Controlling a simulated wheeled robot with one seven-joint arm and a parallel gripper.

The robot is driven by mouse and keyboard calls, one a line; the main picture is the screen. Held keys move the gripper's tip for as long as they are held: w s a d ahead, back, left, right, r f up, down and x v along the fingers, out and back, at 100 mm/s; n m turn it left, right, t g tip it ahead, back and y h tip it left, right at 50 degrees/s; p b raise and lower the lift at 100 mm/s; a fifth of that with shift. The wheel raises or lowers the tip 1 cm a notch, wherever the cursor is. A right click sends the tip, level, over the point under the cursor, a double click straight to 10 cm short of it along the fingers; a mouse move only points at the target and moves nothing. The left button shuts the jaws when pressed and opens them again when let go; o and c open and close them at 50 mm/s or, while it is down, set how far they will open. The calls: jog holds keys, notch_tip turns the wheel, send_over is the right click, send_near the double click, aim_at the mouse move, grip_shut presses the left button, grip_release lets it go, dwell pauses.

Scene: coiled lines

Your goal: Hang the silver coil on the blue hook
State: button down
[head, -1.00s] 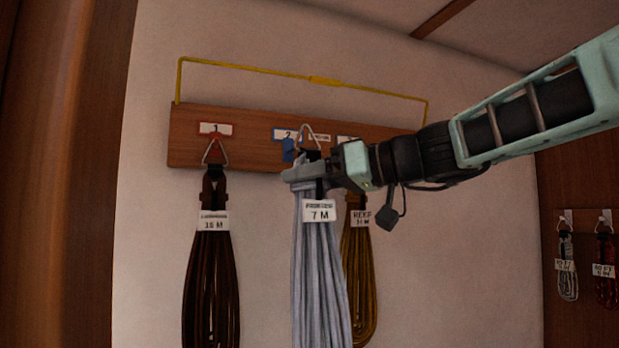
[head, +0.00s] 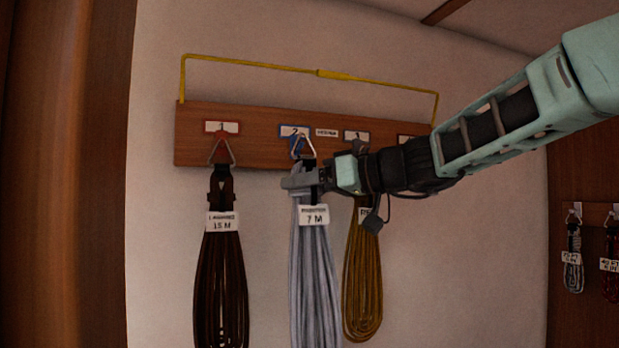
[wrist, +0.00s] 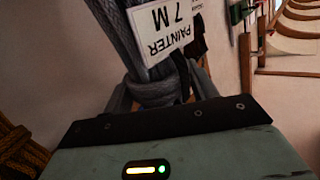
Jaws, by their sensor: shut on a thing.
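The silver coil (head: 312,270) hangs down in front of the wall, with a white tag reading 7 M. My gripper (head: 303,181) is shut on the top of the coil, at its dark strap. The coil's metal ring (head: 304,146) sticks up above the gripper and overlaps the blue hook (head: 297,145) under plate 2. Whether the ring is around the hook or only in front of it, I cannot tell. In the wrist view the coil's bound neck (wrist: 155,93) is between the fingers, beside the tag reading PAINTER 7 M.
A dark brown coil (head: 221,270) hangs on the red hook at left. A gold coil (head: 362,275) hangs close at right, behind my arm. A yellow bar (head: 255,65) runs above the wooden board (head: 262,127). Small coils (head: 573,258) hang at far right.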

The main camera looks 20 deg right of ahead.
jog(key=shift+w+r+p, duration=0.1)
jog(key=shift+w+p, duration=1)
jog(key=shift+w+f+b, duration=0.1)
jog(key=shift+f+b, duration=0.25)
jog(key=shift+b, duration=0.25)
jog(key=shift+w+f+b, duration=0.3)
jog(key=shift+w+b, duration=0.05)
jog(key=shift+b, duration=0.55)
jog(key=shift+w+f+b, duration=0.1)
jog(key=shift+f+b, duration=0.05)
jog(key=shift+b, duration=0.55)
jog(key=shift+c, duration=1.9)
grip_release()
jog(key=shift+a, duration=0.1)
jog(key=shift+d, duration=0.2)
